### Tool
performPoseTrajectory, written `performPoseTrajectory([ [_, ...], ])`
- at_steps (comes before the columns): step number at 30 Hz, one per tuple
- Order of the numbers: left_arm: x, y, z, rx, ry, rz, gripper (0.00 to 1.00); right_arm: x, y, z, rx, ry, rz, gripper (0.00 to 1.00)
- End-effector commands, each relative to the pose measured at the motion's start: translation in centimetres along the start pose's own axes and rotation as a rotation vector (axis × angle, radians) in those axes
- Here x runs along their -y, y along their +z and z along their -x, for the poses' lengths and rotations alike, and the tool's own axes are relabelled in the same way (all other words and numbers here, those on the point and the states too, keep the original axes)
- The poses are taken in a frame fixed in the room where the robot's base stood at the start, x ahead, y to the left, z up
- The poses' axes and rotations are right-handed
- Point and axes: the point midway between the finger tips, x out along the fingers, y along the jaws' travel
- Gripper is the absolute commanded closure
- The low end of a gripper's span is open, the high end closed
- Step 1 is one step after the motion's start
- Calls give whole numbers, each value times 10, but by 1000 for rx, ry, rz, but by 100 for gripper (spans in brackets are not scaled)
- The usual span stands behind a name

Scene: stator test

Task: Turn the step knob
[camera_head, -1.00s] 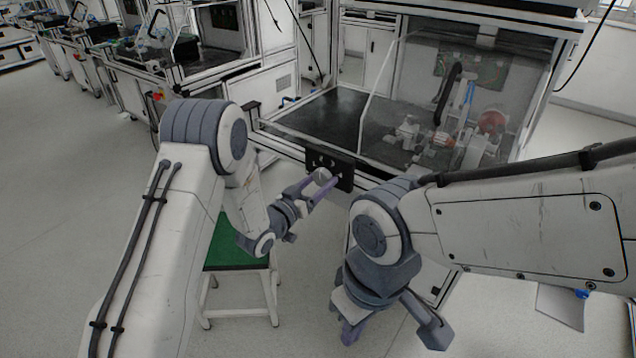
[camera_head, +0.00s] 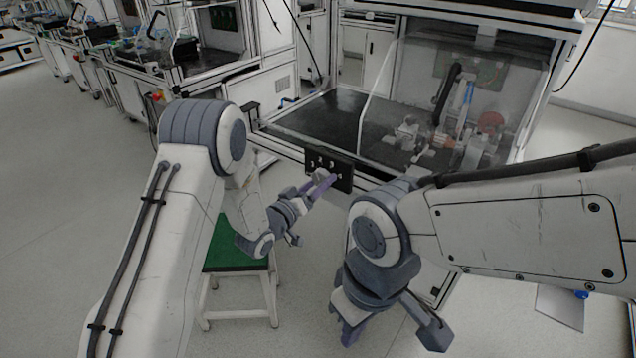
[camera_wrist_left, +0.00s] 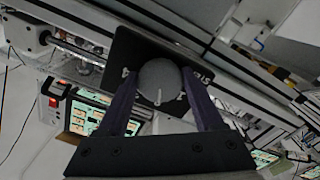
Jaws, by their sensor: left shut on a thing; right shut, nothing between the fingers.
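The step knob (camera_wrist_left: 158,76) is a round grey knob with a white pointer mark on a black panel (camera_wrist_left: 130,52). In the head view, the knob (camera_head: 319,174) sits on the front of the black panel (camera_head: 343,173), which carries white numerals. My left gripper (camera_head: 326,182) is at the panel, shut on the knob. In the left wrist view, the fingers of my left gripper (camera_wrist_left: 160,82) lie on either side of the knob, and the pointer faces down the picture. My right gripper (camera_head: 351,332) is low in front of the workstation, shut and empty, away from the panel.
The panel is fixed to the front edge of a workstation with a dark tabletop (camera_head: 335,115) and a clear screen. Machine parts (camera_head: 440,145) stand behind the screen. A green-topped stool (camera_head: 237,257) stands below my left arm. Floor at left is open.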

Motion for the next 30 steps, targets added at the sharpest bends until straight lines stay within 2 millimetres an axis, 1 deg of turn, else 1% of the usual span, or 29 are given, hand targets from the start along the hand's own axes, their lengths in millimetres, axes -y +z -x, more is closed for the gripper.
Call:
performPoseTrajectory([
  [1, 3, -4, 0, -11, -7, -1, 87, 0, 0, 0, 0, 0, 0, 100],
  [3, 3, -4, 0, -11, -7, -2, 87, 0, 0, 0, 0, 0, 0, 100],
  [4, 3, -4, 0, -11, -7, -2, 20, 0, 0, 0, 0, 0, 0, 100],
  [5, 2, -4, 0, -10, -6, -2, 8, 0, 0, 0, 0, 0, 0, 100],
  [6, 2, -4, 0, -9, -6, -2, 1, 0, 0, 0, 0, 0, 0, 100],
  [14, 0, -1, -1, -4, -2, -1, 1, 0, 0, 0, 0, 0, 0, 100],
  [17, 1, -1, 3, -3, -3, -1, 1, 0, 0, 0, 0, 0, 0, 100],
  [20, 2, 0, 15, -2, -4, 0, 1, 0, 0, -2, 0, 0, 0, 100],
  [30, 2, -1, 80, -4, -6, 0, 1, 0, 0, -7, 0, 0, 0, 100],
])
